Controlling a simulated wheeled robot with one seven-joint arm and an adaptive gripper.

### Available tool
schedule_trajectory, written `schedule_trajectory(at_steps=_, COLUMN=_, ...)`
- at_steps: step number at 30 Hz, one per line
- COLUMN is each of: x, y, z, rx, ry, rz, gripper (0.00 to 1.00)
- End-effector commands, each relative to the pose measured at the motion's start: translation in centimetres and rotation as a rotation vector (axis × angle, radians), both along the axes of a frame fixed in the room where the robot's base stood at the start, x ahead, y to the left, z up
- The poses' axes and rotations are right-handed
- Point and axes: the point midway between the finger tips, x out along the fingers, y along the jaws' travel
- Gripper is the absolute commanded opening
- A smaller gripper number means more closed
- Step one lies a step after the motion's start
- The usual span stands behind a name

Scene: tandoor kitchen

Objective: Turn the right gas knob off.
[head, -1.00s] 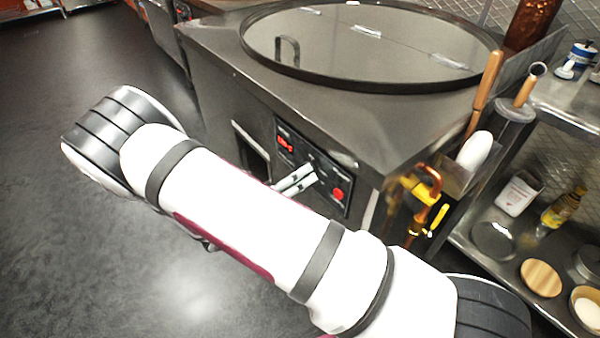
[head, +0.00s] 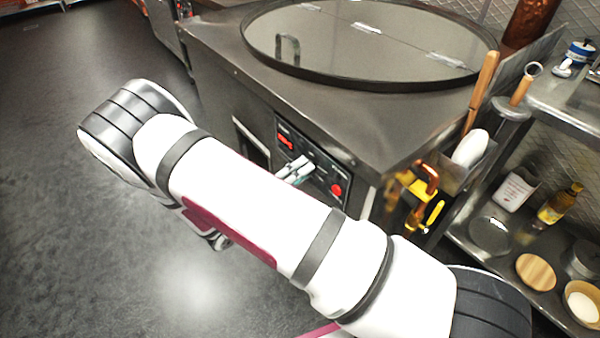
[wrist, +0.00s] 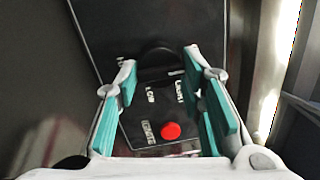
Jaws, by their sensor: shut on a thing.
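The tandoor's black control panel (head: 285,128) is on its front face, with a red display and a red button (head: 337,190). My gripper (head: 298,168) is at the panel, left of the red button. In the wrist view, my gripper (wrist: 160,72) has its teal-padded fingers on either side of a dark round gas knob (wrist: 158,58) and is shut on it. Labels reading LOW, LIGHT and IGNITE show near the knob, and the red button (wrist: 171,131) is below it. The knob is hidden behind my fingers in the head view; its pointer setting is unclear.
A yellow-handled gas valve with copper pipe (head: 420,190) sticks out right of the panel. A steel shelf (head: 468,243) with a bottle, jar and bowls stands at the right. A large round lid (head: 370,45) covers the tandoor top. The floor at left is clear.

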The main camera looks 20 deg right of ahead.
Motion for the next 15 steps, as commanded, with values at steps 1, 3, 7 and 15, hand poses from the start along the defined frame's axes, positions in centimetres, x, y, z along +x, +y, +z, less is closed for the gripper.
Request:
schedule_trajectory(at_steps=1, x=0.13, y=0.14, z=-0.19, rx=0.004, ry=0.006, rz=0.006, gripper=0.08)
schedule_trajectory(at_steps=3, x=0.13, y=0.14, z=-0.20, rx=0.003, ry=0.010, rz=0.006, gripper=0.08)
schedule_trajectory(at_steps=7, x=0.11, y=0.13, z=-0.22, rx=0.003, ry=0.012, rz=0.006, gripper=0.08)
schedule_trajectory(at_steps=15, x=0.08, y=0.13, z=-0.24, rx=0.003, ry=0.012, rz=0.005, gripper=0.49)
